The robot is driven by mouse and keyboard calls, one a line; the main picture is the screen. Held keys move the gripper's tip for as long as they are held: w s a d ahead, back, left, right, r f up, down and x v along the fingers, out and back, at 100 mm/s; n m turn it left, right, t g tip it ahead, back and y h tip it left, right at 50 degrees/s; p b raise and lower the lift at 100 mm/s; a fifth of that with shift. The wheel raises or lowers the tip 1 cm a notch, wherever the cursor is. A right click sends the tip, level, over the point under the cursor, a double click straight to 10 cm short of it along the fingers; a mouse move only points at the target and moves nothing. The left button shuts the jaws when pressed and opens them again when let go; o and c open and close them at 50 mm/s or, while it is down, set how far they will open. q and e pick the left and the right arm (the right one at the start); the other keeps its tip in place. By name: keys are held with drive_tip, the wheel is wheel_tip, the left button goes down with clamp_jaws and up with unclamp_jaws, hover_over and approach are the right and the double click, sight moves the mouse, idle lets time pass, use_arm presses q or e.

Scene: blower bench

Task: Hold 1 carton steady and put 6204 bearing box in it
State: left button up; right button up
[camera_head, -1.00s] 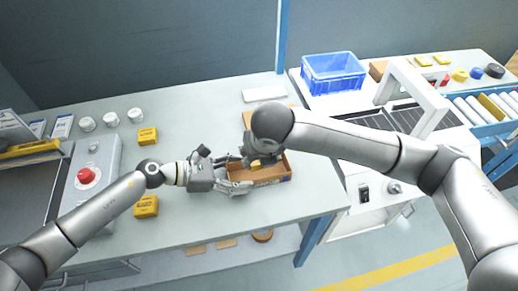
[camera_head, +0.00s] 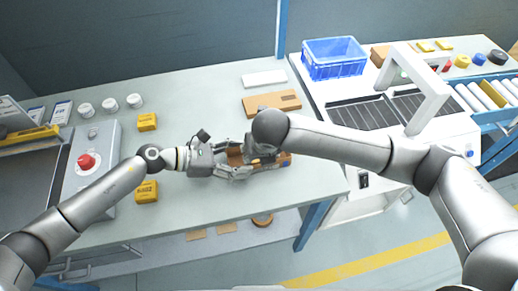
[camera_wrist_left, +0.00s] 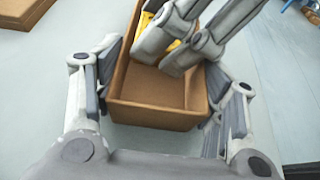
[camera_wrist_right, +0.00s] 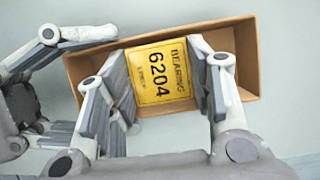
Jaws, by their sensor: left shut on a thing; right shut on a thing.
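The open brown carton (camera_head: 285,162) lies near the front edge of the bench. My left gripper (camera_wrist_left: 165,95) is shut on it, its fingers along the outside of opposite walls at one end. The yellow bearing box (camera_wrist_right: 160,72), labelled 6204, is within the carton's outline. My right gripper (camera_wrist_right: 157,80) is shut on this box, with one finger on each side. A yellow bit of the box shows past my right fingers in the left wrist view (camera_wrist_left: 173,43). Whether the box touches the carton's floor cannot be told. In the head view my right wrist hides most of the carton.
A flat brown carton (camera_head: 271,103) and a white slab (camera_head: 264,78) lie behind. Two more yellow boxes (camera_head: 147,122) (camera_head: 146,191) lie left, near a control box with a red button (camera_head: 86,161). A blue crate (camera_head: 334,58) stands right.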

drive_tip(key=o, duration=1.2)
drive_tip(key=v, duration=1.2)
use_arm(q)
drive_tip(key=o, duration=1.1)
drive_tip(key=shift+a, duration=0.1)
